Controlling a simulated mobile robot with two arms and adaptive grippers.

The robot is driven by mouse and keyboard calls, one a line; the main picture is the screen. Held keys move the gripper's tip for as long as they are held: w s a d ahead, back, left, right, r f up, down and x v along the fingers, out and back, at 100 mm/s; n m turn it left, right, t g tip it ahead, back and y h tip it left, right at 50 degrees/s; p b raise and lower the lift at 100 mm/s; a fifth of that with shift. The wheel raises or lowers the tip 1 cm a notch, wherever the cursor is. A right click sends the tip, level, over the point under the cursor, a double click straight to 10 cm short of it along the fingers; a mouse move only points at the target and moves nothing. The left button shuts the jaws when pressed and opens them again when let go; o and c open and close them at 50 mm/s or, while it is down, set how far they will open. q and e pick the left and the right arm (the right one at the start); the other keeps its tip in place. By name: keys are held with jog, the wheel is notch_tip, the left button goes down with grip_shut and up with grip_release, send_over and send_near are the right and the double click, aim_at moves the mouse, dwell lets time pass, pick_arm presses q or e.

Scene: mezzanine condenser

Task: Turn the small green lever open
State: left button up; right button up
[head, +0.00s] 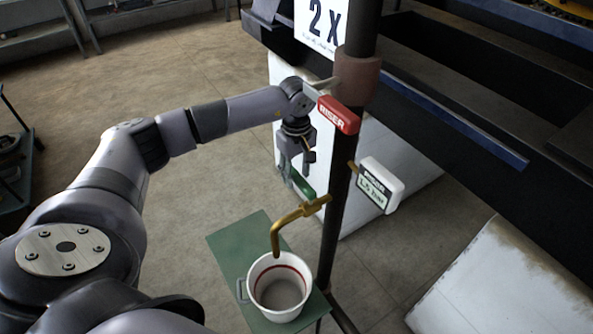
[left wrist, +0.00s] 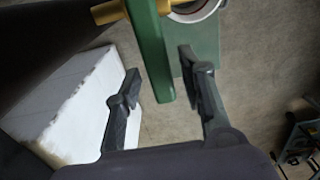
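The small green lever (head: 302,186) sits on the brass tap (head: 292,216) beside the dark vertical pipe. In the left wrist view the green lever (left wrist: 151,50) hangs lengthwise from the brass fitting (left wrist: 112,11), between the lines of my two fingers. My left gripper (head: 297,167) is just above and around the lever in the head view. In the left wrist view my left gripper (left wrist: 158,68) is open, with a gap on both sides of the lever. I cannot tell whether a finger touches it. My right gripper is not in view.
A red lever marked RISER (head: 338,115) is on the pipe just above my left gripper. A white 1.5 bar tag (head: 381,185) sticks out to the right. A white bucket (head: 256,290) stands under the spout on a green plate (head: 228,246). Dark troughs fill the upper right.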

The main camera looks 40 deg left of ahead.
pick_arm(q)
grip_shut()
dwell(0.6)
